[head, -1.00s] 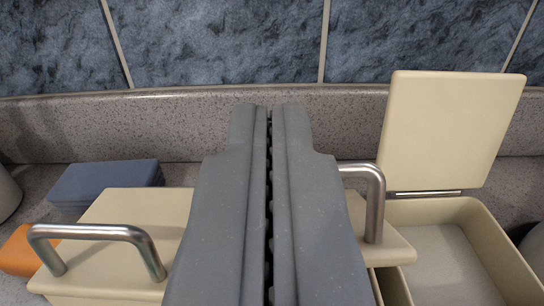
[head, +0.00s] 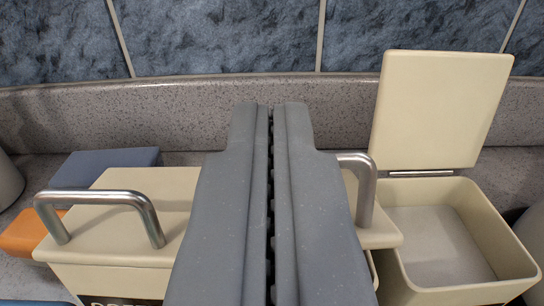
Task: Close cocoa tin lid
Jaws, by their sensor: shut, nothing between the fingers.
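An open cream tin (head: 505,225) stands at the right, its inside empty where I can see it. Its flat cream lid (head: 441,108) stands nearly upright on a metal hinge at the back edge. No label shows on this tin, so I cannot tell from writing that it is the cocoa tin. My gripper (head: 270,112) is in the middle of the view, fingers together and empty. In the picture it is left of the open tin and its lid, apart from both.
A closed cream box (head: 120,250) with a metal handle (head: 100,198) and partly cut-off lettering is at the left. A second handle (head: 366,190) on a cream top shows just right of my gripper, partly hidden. Blue (head: 110,164) and orange (head: 30,235) blocks lie far left. A speckled ledge runs behind.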

